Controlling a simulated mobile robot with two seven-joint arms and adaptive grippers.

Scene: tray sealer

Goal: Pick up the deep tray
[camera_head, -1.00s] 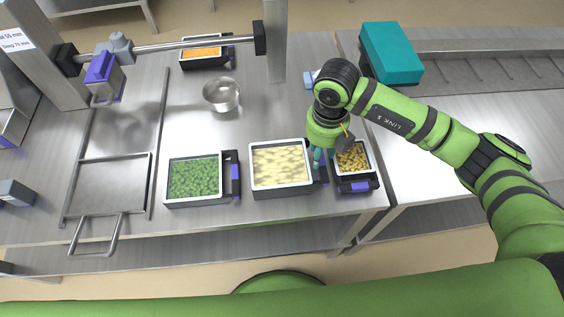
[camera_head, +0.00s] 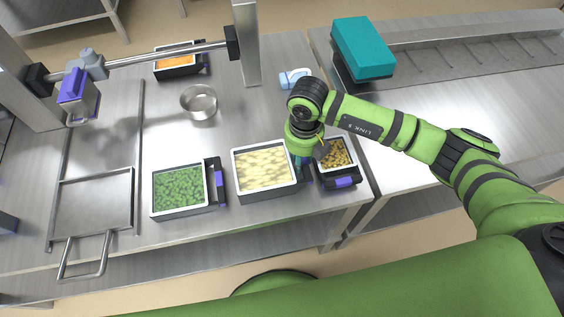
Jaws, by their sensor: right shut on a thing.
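Several dark trays with pale rims stand in a row on the steel table. The middle one, a tall-walled tray of pale yellow food (camera_head: 266,192), looks like the deep tray. My right gripper (camera_head: 301,163) points down at its right rim and is shut on that wall. The fingertips are partly hidden by the wrist. The tray looks level; I cannot tell whether its base is clear of the table. My left gripper is out of view.
A tray of green food (camera_head: 180,210) stands to the left and a small tray of brown food (camera_head: 352,164) close to the right. A metal bowl (camera_head: 199,103) and an orange-filled tray (camera_head: 176,72) are behind. A teal box (camera_head: 364,48) sits back right.

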